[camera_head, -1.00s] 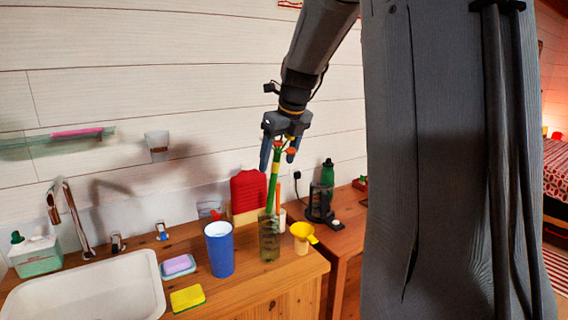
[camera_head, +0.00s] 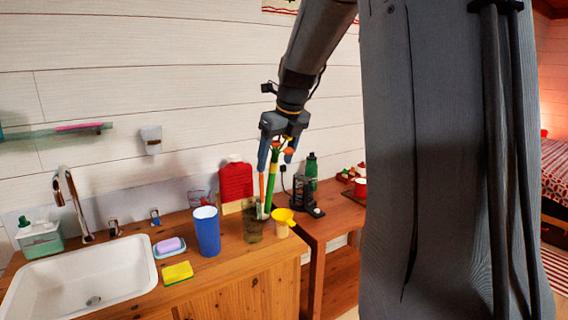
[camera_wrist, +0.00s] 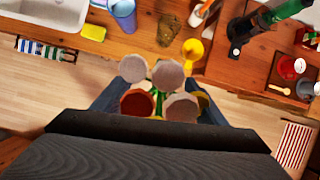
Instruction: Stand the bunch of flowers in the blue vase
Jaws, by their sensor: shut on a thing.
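My gripper (camera_head: 276,158) points down in the head view, shut on the bunch of flowers (camera_head: 271,183), whose green stems hang below the fingers. Several pale and reddish flower heads (camera_wrist: 160,88) fill the space between the jaws in the wrist view. The blue vase (camera_head: 207,232), a tall blue cup shape, stands upright on the wooden counter, left of and below the bunch. It also shows at the top of the wrist view (camera_wrist: 124,14), apart from the flowers. The stem ends overlap the green glass in the head view; their exact height is unclear.
A greenish glass (camera_head: 252,222) and a yellow funnel (camera_head: 283,222) stand right of the vase. A soap dish (camera_head: 169,247), a yellow sponge (camera_head: 177,273) and a white sink (camera_head: 90,280) lie left. A dark stand (camera_head: 306,197) is on the side table.

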